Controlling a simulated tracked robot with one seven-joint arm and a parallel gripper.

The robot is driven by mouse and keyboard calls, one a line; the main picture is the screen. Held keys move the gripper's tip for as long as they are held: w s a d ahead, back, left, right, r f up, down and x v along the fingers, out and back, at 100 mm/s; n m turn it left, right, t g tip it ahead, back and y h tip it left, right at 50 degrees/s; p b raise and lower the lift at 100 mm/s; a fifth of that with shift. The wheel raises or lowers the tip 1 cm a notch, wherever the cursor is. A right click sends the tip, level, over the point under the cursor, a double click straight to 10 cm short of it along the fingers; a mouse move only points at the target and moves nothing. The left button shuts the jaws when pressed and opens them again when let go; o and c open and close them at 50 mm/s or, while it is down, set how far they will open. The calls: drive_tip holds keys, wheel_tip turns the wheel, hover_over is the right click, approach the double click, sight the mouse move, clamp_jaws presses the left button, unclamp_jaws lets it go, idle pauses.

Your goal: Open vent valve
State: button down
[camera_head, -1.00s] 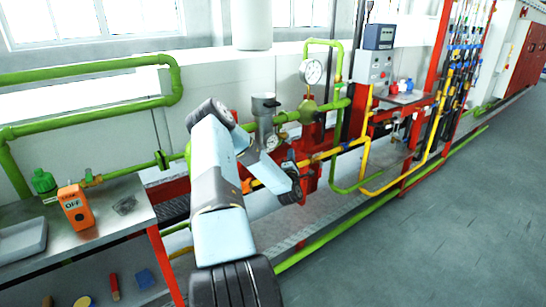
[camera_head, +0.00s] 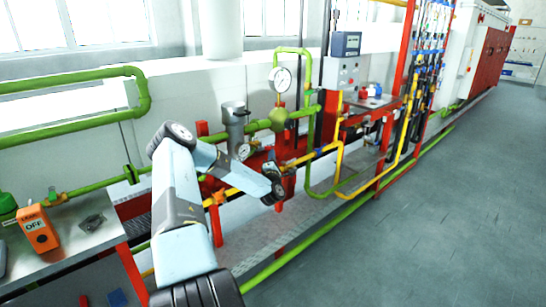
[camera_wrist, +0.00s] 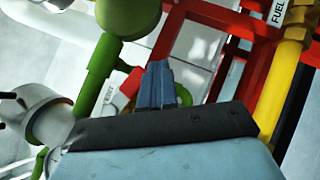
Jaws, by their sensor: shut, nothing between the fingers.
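My gripper (camera_wrist: 158,85) shows in the wrist view with its fingers pressed together and empty. A red part (camera_wrist: 131,82), perhaps a valve handle, shows just left of the fingers beside a green pipe (camera_wrist: 101,62); I cannot tell whether they touch. No label marks a vent valve that I can read. In the head view my arm reaches toward the pipework, its end in front of the red frame, and the fingers cannot be made out. A green round body (camera_head: 279,118) under a dial gauge (camera_head: 280,79) stands above and beyond the arm.
A grey cylinder (camera_head: 234,115) stands behind the arm. The grey floor (camera_head: 440,220) at right is clear.

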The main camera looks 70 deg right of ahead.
drive_tip(key=shift+f, duration=0.1)
drive_tip(key=s+a+f, duration=0.5)
drive_tip(key=f, duration=0.5)
drive_tip(key=shift+a+f, duration=0.3)
drive_tip(key=shift+a, duration=0.1)
